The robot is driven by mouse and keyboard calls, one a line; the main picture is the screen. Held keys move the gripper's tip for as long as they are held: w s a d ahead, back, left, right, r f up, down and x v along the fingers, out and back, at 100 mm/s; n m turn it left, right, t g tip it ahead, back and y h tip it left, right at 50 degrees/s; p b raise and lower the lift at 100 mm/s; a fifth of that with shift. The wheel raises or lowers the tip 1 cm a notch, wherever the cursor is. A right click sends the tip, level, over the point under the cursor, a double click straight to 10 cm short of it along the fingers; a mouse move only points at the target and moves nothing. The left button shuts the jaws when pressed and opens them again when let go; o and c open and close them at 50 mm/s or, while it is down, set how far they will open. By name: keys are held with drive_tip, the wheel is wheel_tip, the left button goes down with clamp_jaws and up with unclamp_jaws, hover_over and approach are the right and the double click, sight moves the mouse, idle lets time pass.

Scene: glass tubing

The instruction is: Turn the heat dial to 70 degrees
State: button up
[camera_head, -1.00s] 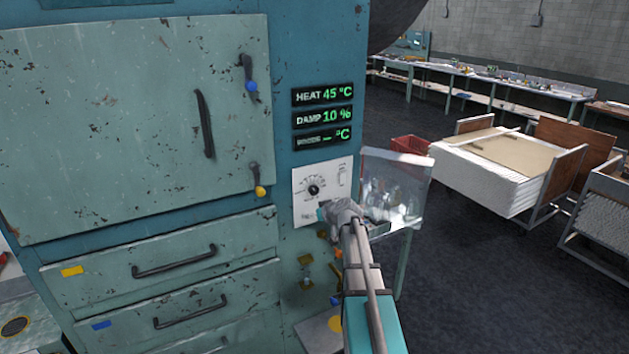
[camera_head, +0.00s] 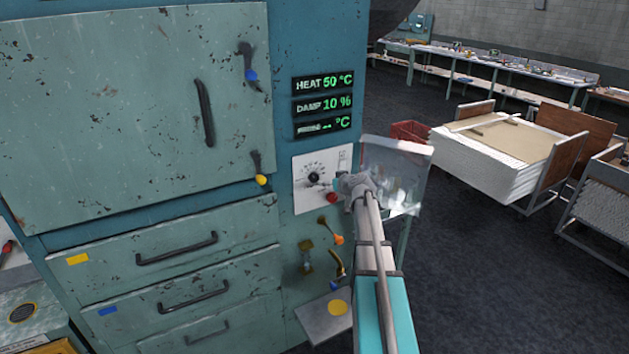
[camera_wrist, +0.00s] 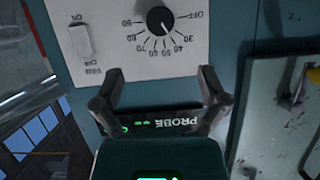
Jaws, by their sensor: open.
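The heat dial (camera_head: 313,178) is a black knob on a white panel (camera_head: 301,203) to the right of the cabinet door. Its scale faces me upside down in the wrist view, where the knob (camera_wrist: 160,20) is at the top and its white mark points down towards the middle numbers. The HEAT display (camera_head: 323,82) reads 50 °C. My gripper (camera_head: 347,183) is just right of the dial in the head view. In the wrist view my gripper (camera_wrist: 160,72) has its fingers apart, with nothing between them and the knob beyond their tips.
A switch (camera_wrist: 80,41) is on the same panel. A red knob (camera_head: 332,197) and an orange-tipped lever (camera_head: 338,239) are below the dial.

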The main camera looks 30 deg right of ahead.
sight(315, 178)
drive_tip(key=b+x, duration=0.4)
drive_tip(key=x, duration=0.8)
drive_tip(key=shift+w+f, duration=0.15)
drive_tip(key=shift+w, duration=0.1)
drive_tip(key=c, duration=1.1)
drive_tip(key=shift+c, duration=0.2)
